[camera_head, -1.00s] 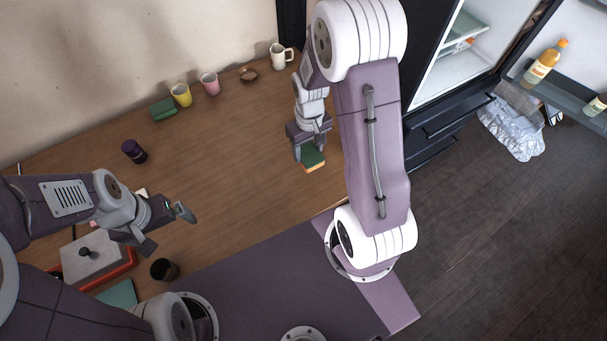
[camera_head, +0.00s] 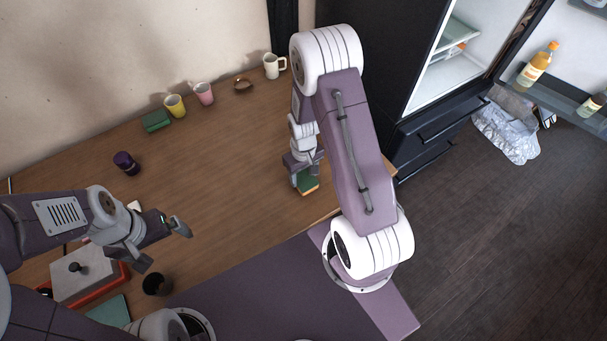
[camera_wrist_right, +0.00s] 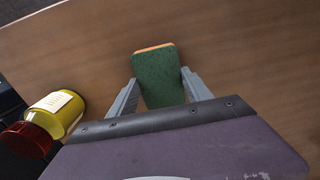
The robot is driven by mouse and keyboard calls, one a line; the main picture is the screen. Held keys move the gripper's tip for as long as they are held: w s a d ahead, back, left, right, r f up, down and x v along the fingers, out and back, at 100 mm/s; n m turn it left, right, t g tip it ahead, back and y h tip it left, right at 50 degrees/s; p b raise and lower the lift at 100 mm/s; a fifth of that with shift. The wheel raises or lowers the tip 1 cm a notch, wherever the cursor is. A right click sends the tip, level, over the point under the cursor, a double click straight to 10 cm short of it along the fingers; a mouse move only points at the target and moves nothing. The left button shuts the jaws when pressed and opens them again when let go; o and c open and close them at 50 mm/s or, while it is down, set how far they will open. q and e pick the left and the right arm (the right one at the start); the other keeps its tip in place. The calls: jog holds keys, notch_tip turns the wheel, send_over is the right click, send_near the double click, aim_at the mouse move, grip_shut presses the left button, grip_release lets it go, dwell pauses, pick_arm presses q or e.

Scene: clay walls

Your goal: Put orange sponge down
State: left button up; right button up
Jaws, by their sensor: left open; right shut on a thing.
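The orange sponge (camera_head: 309,190) has a green top face and a thin orange edge. It is near the table's right front side in the head view. My right gripper (camera_head: 305,182) is shut on it, one finger on each side. In the right wrist view the sponge (camera_wrist_right: 158,80) shows its green face between the grey fingers (camera_wrist_right: 157,92), over bare wood. I cannot tell whether its underside touches the table. My left gripper (camera_head: 165,245) is open and empty above the table's left front part.
The wooden table (camera_head: 225,165) is clear in the middle. A yellow bottle with a red cap (camera_wrist_right: 57,112) is left of my right gripper in the wrist view. Along the back stand a green block (camera_head: 157,121), two cups (camera_head: 175,106) and a white mug (camera_head: 272,67). A dark cup (camera_head: 156,284) stands front left.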

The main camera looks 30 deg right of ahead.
aim_at(304, 178)
jog(key=shift+f, duration=0.15)
jog(key=o, duration=1.3)
jog(key=shift+r, duration=0.4)
notch_tip(304, 178, up, 12)
jog(key=p, duration=0.2)
jog(key=shift+m+t, duration=0.5)
jog(key=shift+t, duration=0.1)
jog(key=s+a+r, duration=0.1)
jog(key=s, duration=0.1)
jog(key=s+a+r, duration=0.1)
jog(key=s+a, duration=0.1)
jog(key=s, duration=0.1)
jog(key=s+a+r, duration=0.1)
jog(key=s+r, duration=0.1)
jog(key=s, duration=0.1)
jog(key=shift+s+a, duration=0.1)
jog(key=shift+a, duration=0.3)
